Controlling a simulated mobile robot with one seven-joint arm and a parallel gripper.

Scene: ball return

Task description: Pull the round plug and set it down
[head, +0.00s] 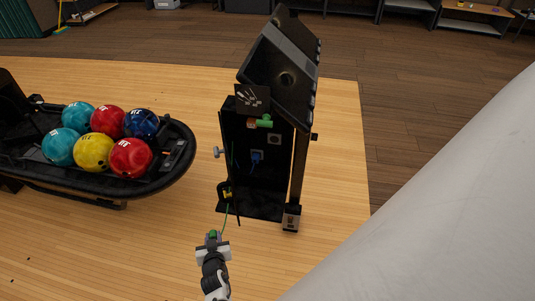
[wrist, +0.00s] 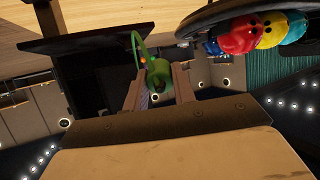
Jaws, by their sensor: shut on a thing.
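The round plug is green and shows between my fingers in the wrist view (wrist: 158,70); a bit of its green also shows in the head view (head: 212,233). My gripper (head: 213,240) is shut on it, in front of and below the open black cabinet (head: 262,190). In the wrist view the two brown fingers of my gripper (wrist: 158,84) press on either side of the plug. A thin green cable (head: 224,218) runs from the plug up towards the cabinet's lower left. The plug's lower part is hidden by the fingers.
A black ball return (head: 180,160) with several coloured balls stands at the left. Inside the cabinet are a blue socket piece (head: 257,155) and a green part (head: 264,123) near the top. The wooden floor (head: 130,255) around my gripper is clear.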

